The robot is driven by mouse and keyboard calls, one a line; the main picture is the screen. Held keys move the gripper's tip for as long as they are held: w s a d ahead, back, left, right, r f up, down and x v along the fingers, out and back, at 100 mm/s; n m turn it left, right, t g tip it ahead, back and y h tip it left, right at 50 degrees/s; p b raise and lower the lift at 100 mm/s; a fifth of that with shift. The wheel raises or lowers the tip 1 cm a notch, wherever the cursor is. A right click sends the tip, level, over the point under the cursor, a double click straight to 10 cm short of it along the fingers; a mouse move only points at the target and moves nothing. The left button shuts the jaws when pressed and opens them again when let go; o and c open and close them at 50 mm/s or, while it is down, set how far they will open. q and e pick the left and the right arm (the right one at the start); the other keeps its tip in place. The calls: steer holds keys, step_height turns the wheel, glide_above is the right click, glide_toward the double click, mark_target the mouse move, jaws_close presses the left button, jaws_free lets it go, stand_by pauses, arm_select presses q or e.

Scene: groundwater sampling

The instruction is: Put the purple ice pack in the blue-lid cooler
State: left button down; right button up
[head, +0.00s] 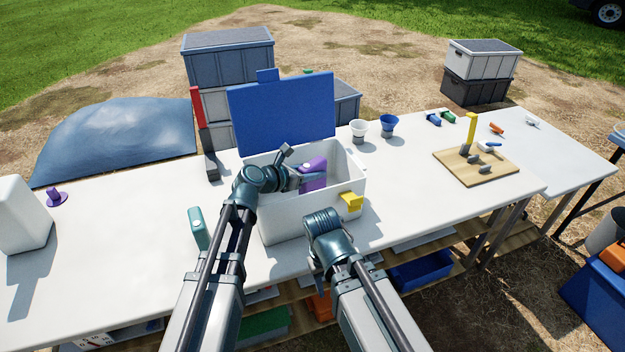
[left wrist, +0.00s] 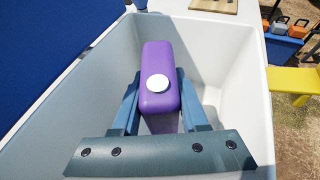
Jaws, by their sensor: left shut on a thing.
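The blue-lid cooler (head: 283,217) is a white box on the table with its blue lid (head: 283,110) standing open at the back. The purple ice pack (head: 314,172) is within the cooler's opening; it also shows in the left wrist view (left wrist: 161,75) as a purple block with a white round cap. My left gripper (head: 302,178) reaches into the cooler's mouth and is shut on the ice pack, with a finger on each side of it. Whether the pack touches the cooler floor cannot be told. My right gripper (head: 318,265) is in front of the cooler; its fingers are mostly hidden.
A yellow latch (head: 351,201) sticks out of the cooler's front. A teal bottle-like item (head: 198,228) lies left of it. A wooden board with tools (head: 476,167) is on the right.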

arm_select(q)
steer(key=shift+f, duration=0.2)
arm_select(e)
steer(key=shift+f, duration=0.25)
arm_select(q)
steer(key=shift+f+b, duration=0.45)
steer(key=shift+f, duration=0.15)
arm_select(e)
steer(key=shift+f, duration=0.55)
arm_select(q)
steer(key=shift+f, duration=0.1)
arm_select(e)
steer(key=shift+f, duration=0.1)
arm_select(q)
steer(key=shift+c, duration=2.1)
jaws_free()
steer(key=shift+r, duration=0.2)
